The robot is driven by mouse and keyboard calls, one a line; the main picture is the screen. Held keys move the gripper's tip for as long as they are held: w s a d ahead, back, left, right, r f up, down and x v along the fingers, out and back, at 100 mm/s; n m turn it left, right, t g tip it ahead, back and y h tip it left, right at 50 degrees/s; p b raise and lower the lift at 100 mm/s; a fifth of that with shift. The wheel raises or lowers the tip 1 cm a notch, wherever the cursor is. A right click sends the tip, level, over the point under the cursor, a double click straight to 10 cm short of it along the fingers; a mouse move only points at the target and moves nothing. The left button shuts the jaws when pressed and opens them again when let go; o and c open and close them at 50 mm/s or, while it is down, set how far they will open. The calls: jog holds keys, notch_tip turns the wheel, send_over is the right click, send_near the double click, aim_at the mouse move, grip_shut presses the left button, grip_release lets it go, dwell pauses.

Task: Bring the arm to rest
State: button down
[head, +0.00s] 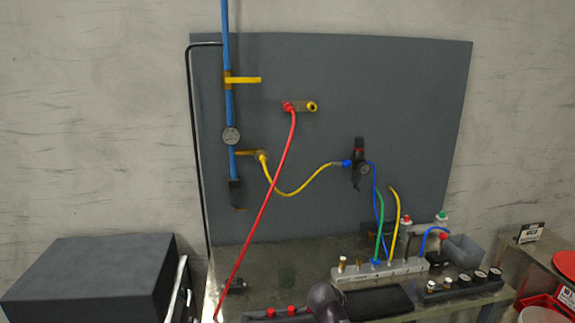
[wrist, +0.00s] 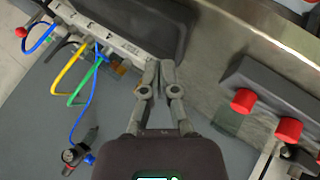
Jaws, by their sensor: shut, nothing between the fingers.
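My gripper (wrist: 158,75) shows in the wrist view with its fingertips together and nothing between them. It hangs over the metal bench top, beside a dark tray (wrist: 140,22) and a grey manifold block (wrist: 112,38). In the head view a dark rounded part of my arm (head: 326,300) shows at the bottom edge, in front of the bench. The fingertips cannot be made out in the head view.
A grey panel (head: 340,60) carries a blue pipe (head: 226,50), a red hose (head: 266,195), a yellow hose (head: 300,188) and a regulator (head: 359,165). The manifold (head: 360,272) has upright hoses. A dark box (head: 90,275) stands left. Red knobs (wrist: 288,130) sit right of my gripper.

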jog(key=s+f+m+g+y, duration=0.2)
jog(key=s+g, duration=0.1)
jog(key=s, duration=0.2)
jog(key=s+d+f+m+g+y, duration=0.1)
jog(key=s+f+g+y, duration=0.1)
jog(key=s+g+y, duration=0.1)
jog(key=s+g, duration=0.1)
jog(key=s, duration=0.1)
jog(key=shift+s+f+m+p, duration=0.15)
jog(key=shift+s+m+p, duration=0.15)
jog(key=shift+m+p, duration=0.1)
